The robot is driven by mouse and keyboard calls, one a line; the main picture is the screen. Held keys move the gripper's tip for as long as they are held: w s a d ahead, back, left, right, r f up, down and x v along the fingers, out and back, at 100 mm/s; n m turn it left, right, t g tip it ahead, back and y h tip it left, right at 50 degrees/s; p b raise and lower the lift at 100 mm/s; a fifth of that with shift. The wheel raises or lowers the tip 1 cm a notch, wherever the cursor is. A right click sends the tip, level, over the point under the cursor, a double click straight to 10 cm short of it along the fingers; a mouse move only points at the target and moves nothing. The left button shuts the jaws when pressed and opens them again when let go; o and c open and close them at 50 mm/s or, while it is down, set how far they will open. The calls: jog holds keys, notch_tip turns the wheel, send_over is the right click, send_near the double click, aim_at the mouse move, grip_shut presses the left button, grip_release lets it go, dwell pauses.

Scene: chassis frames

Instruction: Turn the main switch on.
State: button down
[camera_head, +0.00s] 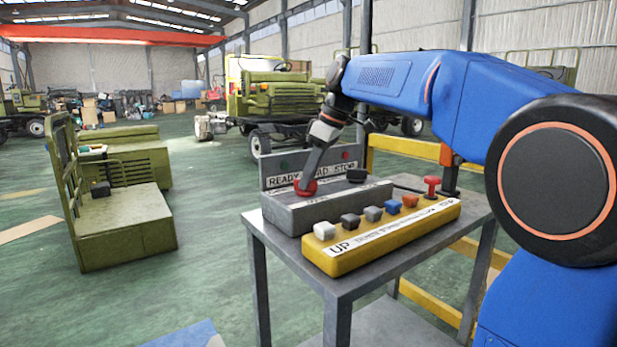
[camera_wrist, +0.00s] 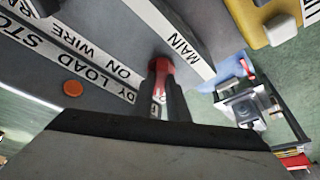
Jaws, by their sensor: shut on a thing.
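The main switch is a red knob (camera_head: 305,188) on top of a grey box (camera_head: 330,208), at its left end. In the wrist view the red knob (camera_wrist: 160,65) shows between my fingers, beside a white label (camera_wrist: 180,45) reading "MAIN". My gripper (camera_head: 309,180) reaches down onto the knob from above and is shut on it. In the wrist view my gripper (camera_wrist: 163,75) hides part of the knob, and I cannot tell which way it is turned.
A black knob (camera_head: 356,175) sits on the same box. A yellow control box (camera_head: 345,262) with several buttons stands in front. A red mushroom-shaped knob (camera_head: 431,186) is to the right. A sign panel (camera_head: 300,177) stands behind. All are on a grey table (camera_head: 340,286).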

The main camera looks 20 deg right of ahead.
jog(key=m+t+h, duration=0.1)
jog(key=m, duration=0.3)
jog(key=shift+s+a, duration=0.1)
jog(key=shift+a, duration=0.05)
jog(key=m, duration=0.2)
jog(key=m+h, duration=0.1)
jog(key=m, duration=0.1)
jog(key=shift+a+t+h, duration=0.1)
jog(key=shift+t+h, duration=0.2)
jog(key=shift+t, duration=0.1)
jog(key=m+h, duration=0.1)
jog(key=m, duration=0.2)
jog(key=shift+a+m+h, duration=0.15)
jog(key=shift+m+h, duration=0.15)
jog(key=shift+a+m+h, duration=0.1)
jog(key=shift+m+h, duration=0.7)
jog(key=shift+m, duration=1.4)
jog(key=c, duration=1.7)
grip_release()
jog(key=shift+r, duration=0.1)
